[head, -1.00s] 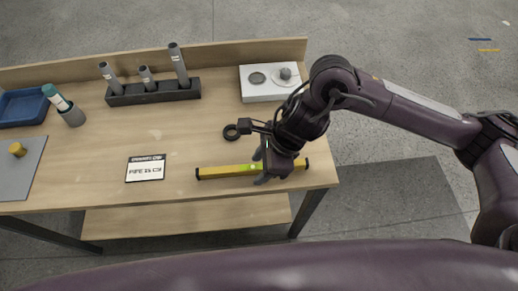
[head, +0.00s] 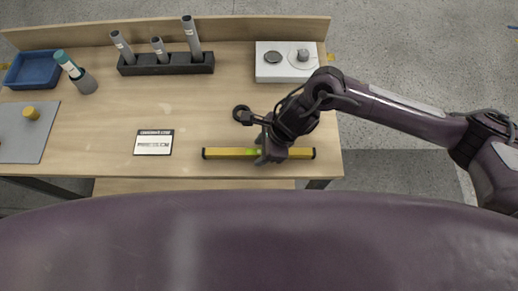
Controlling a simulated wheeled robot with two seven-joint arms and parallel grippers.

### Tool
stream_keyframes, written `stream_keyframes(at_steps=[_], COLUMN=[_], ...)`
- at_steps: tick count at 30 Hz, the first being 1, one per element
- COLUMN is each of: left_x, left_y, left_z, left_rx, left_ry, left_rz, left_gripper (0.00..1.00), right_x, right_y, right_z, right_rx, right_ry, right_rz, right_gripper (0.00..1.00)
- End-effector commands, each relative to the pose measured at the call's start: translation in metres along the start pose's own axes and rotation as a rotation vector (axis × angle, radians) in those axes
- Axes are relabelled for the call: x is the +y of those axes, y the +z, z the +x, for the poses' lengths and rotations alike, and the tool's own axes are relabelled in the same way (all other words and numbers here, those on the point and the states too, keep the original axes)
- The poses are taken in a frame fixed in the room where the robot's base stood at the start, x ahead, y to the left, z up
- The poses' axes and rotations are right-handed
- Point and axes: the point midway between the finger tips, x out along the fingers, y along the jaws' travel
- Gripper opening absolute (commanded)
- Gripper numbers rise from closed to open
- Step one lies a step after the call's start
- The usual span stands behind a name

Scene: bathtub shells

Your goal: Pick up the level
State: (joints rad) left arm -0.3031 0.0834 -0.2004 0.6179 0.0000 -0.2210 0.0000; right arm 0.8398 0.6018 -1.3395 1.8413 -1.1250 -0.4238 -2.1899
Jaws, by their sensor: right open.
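The level (head: 228,153) is a long yellow bar with black ends and a green vial near its middle. It lies flat near the front right edge of the wooden table (head: 200,110) in the head view. My right gripper (head: 262,160) is over the middle of the level, its fingers pointing down and partly hidden by its own body. It is open, with the fingers around or just over the bar; I cannot tell whether they touch it. My left gripper does not show.
A white box (head: 286,62) and a black rack (head: 166,64) with grey tubes stand at the back. A blue tray (head: 33,70) is at far left.

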Motion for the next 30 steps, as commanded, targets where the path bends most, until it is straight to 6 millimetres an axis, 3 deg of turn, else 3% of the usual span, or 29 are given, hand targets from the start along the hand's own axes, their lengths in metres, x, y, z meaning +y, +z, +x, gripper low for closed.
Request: stream_keyframes(at_steps=[5, 16, 30], left_x=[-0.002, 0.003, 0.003], left_y=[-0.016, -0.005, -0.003], left_z=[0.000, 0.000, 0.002], left_rx=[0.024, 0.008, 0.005], left_ry=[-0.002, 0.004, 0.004], left_rz=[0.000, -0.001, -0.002], left_gripper=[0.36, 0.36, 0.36], right_x=[0.000, -0.001, -0.002], right_y=[0.000, 0.000, 0.005], right_z=[0.001, 0.000, -0.009], right_rx=[0.000, -0.001, -0.004], right_ry=[-0.001, -0.001, -0.005], right_rz=[0.000, 0.000, -0.001], right_gripper=[0.45, 0.00, 0.00])
